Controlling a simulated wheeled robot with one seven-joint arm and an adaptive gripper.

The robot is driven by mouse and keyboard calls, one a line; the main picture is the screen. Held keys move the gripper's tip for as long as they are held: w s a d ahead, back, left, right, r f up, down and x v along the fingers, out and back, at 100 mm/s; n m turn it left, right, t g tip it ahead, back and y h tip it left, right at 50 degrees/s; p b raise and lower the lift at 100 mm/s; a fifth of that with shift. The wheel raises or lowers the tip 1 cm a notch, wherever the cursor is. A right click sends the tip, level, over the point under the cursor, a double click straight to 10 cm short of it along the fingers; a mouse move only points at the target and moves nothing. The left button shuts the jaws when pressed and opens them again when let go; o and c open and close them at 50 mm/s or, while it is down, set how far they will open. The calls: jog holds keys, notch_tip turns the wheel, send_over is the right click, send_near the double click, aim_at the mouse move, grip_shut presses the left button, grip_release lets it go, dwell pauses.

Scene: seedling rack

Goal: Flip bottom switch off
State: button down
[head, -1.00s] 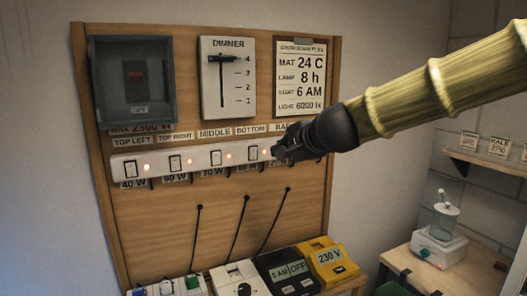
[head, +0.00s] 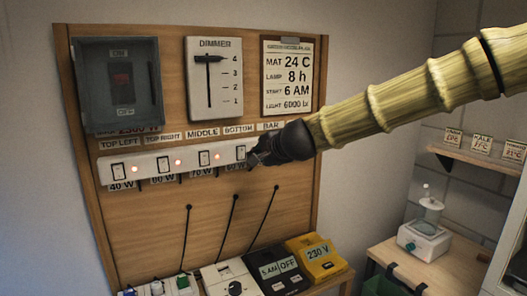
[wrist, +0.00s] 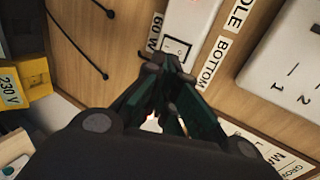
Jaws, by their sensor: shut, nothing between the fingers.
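The bottom switch (head: 241,152) is a small rocker in a black frame on the white switch strip (head: 186,163), under the BOTTOM label. In the wrist view the bottom switch (wrist: 178,48) is partly covered by my fingertips. My gripper (head: 254,160) is shut and empty, just right of the bottom switch. In the wrist view the tips of my gripper (wrist: 166,64) lie at the switch's near edge; I cannot tell if they touch it. The lamp beside this switch is hidden in the head view. A red glow shows between my fingers in the wrist view.
The bar switch is hidden behind my gripper. The dimmer (head: 214,95) is above; black cords and a yellow 230 V box (head: 318,262) are below.

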aim_at(245, 149)
jog(key=shift+w+a+f+p, duration=0.1)
jog(key=shift+w+a+p, duration=0.3)
jog(key=shift+w, duration=0.45)
jog(key=shift+w+a+r+p, duration=0.1)
jog(key=shift+w+a+p, duration=0.3)
jog(key=shift+w, duration=0.45)
jog(key=shift+w+a+f+p, duration=0.1)
jog(key=shift+w+a+p, duration=0.3)
jog(key=shift+w, duration=0.45)
jog(key=shift+w+a, duration=0.1)
jog(key=shift+w, duration=0.2)
jog(key=shift+r+p, duration=0.3)
jog(key=shift+p, duration=0.05)
jog(key=shift+r+p, duration=0.55)
jog(key=shift+r, duration=0.1)
